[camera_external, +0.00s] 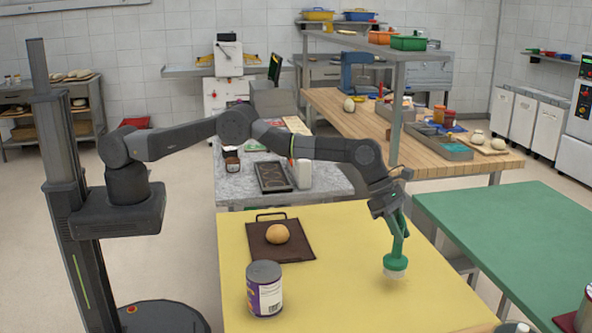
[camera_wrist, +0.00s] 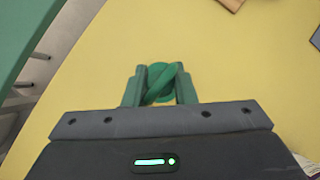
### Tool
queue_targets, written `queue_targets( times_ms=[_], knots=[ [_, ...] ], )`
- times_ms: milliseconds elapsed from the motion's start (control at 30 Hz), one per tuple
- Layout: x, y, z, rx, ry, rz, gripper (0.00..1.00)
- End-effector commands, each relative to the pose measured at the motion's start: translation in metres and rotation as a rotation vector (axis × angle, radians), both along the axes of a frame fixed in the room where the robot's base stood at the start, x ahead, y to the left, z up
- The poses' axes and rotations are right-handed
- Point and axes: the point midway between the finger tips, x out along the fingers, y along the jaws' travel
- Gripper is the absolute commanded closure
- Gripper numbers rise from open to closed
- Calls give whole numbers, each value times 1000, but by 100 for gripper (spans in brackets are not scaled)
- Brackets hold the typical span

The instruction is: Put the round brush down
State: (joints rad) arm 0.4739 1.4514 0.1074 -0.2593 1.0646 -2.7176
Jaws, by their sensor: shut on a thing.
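The round brush (camera_external: 396,264) has a green handle and head with pale bristles at the bottom. My gripper (camera_external: 395,212) is shut on its handle and holds it upright over the right part of the yellow table (camera_external: 340,300). I cannot tell whether the bristles touch the table top. In the wrist view the green brush (camera_wrist: 160,84) sits between the two fingers of my gripper (camera_wrist: 160,88), above the yellow surface (camera_wrist: 225,70). The bristles are hidden in that view.
A can (camera_external: 264,289) stands at the front left of the yellow table. A dark board (camera_external: 299,240) with a round bun (camera_external: 277,234) lies behind it. A green table (camera_external: 520,225) stands to the right. The yellow surface around the brush is clear.

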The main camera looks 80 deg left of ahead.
Motion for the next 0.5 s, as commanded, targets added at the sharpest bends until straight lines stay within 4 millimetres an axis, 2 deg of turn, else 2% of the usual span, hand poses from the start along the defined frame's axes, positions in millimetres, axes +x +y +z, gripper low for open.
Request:
queue_targets(
  times_ms=[233,500],
  knots=[
    [0,0,-30,1,2,-1,100],
    [0,0,-34,0,0,0,100]
  ],
)
